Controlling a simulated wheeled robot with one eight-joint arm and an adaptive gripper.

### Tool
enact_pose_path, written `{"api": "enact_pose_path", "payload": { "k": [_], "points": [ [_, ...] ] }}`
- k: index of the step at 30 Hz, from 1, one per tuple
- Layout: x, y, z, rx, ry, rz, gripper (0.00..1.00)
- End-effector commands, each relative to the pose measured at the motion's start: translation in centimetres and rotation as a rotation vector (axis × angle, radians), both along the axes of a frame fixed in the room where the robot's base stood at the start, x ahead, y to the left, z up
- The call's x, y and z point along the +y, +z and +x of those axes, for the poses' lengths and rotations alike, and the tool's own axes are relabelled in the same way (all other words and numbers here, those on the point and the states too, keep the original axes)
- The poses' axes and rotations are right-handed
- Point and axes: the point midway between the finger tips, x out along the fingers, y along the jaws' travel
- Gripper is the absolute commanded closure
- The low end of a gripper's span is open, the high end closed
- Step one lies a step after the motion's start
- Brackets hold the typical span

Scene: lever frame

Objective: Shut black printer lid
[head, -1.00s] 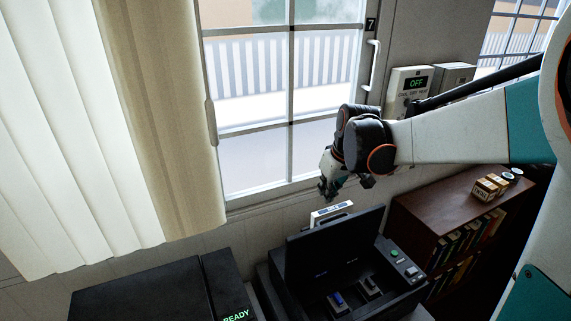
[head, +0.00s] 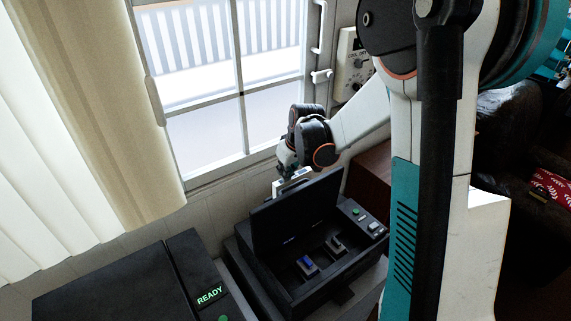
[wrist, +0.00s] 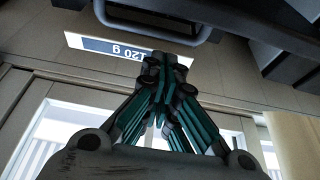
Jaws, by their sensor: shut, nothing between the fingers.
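The black printer (head: 318,275) stands low in the middle of the head view. Its lid (head: 297,211) is raised and stands nearly upright at the back, with the inside of the printer showing. My gripper (head: 287,168) is behind the lid, close to its upper back edge, near a white device with a display. In the wrist view my gripper (wrist: 163,88) is shut and empty, with that display reading "120 g" (wrist: 118,47) just behind its fingertips. A dark edge with a handle-like bar (wrist: 160,25) is above the fingertips. I cannot tell whether they touch anything.
A second black machine with a green READY display (head: 209,295) stands at the lower left. A window (head: 205,90) and a curtain (head: 85,110) are behind. A brown bookcase (head: 371,172) is to the right, partly hidden by my arm.

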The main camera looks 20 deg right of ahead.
Motion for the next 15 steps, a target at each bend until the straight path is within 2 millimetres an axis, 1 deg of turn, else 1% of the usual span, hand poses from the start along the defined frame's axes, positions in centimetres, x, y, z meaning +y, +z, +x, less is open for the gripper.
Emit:
{"api": "enact_pose_path", "payload": {
  "k": [1,6,10,15],
  "points": [
    [-0.2,0.2,-0.9,0.001,-0.002,0.001,1.0],
    [-0.5,0.1,-2.5,0.001,-0.002,0.001,1.0],
    [-0.6,0.1,-3.0,0.001,-0.001,0.0,1.0],
    [-0.6,0.0,-3.1,0.001,0.0,0.0,1.0]
  ]
}}
